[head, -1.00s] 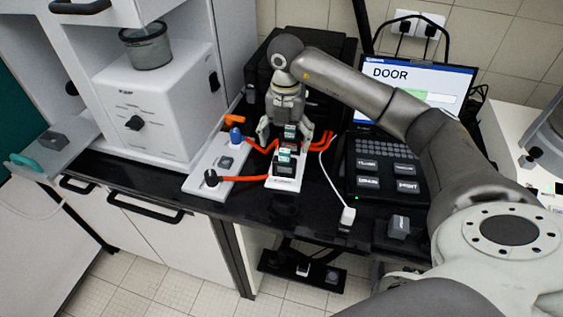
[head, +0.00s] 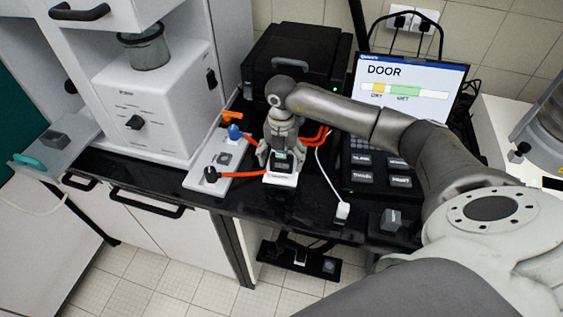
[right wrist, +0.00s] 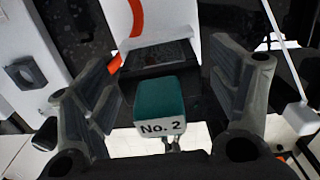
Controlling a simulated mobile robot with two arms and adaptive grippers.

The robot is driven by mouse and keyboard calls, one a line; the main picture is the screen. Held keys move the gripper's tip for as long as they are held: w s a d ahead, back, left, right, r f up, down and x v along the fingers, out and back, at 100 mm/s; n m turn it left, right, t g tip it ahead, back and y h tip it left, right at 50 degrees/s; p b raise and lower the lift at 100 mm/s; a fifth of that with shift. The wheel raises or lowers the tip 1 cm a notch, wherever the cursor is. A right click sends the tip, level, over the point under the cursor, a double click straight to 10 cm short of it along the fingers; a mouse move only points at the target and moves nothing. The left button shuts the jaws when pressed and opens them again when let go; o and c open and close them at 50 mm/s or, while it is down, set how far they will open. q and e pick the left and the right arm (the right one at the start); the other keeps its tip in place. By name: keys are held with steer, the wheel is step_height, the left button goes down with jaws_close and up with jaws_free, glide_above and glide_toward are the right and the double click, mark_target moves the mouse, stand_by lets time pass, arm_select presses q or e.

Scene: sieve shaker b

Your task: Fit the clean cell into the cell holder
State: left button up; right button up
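A cell with a teal top and a white "No. 2" label (right wrist: 160,108) sits between the fingers of my right gripper (right wrist: 165,95) in the right wrist view. Gaps show on both sides of the cell, so the gripper is open around it, not closed on it. In the head view my right gripper (head: 279,153) points down over a white block (head: 280,179), with the teal-topped cell (head: 282,158) at its fingers. I cannot tell whether this cell is the clean one. The gripper hides most of the white block's dark seats. My left gripper is not in view.
A white panel with a grey socket (head: 222,158) and blue and black knobs lies left of the block. Orange cables run beside it. A black keypad unit (head: 375,178) and a "DOOR" screen (head: 410,90) stand right. A white plug (head: 342,211) lies near the front edge.

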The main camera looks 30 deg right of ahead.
steer(key=c, duration=0.5)
steer(key=shift+r, duration=0.1)
steer(key=c, duration=0.6)
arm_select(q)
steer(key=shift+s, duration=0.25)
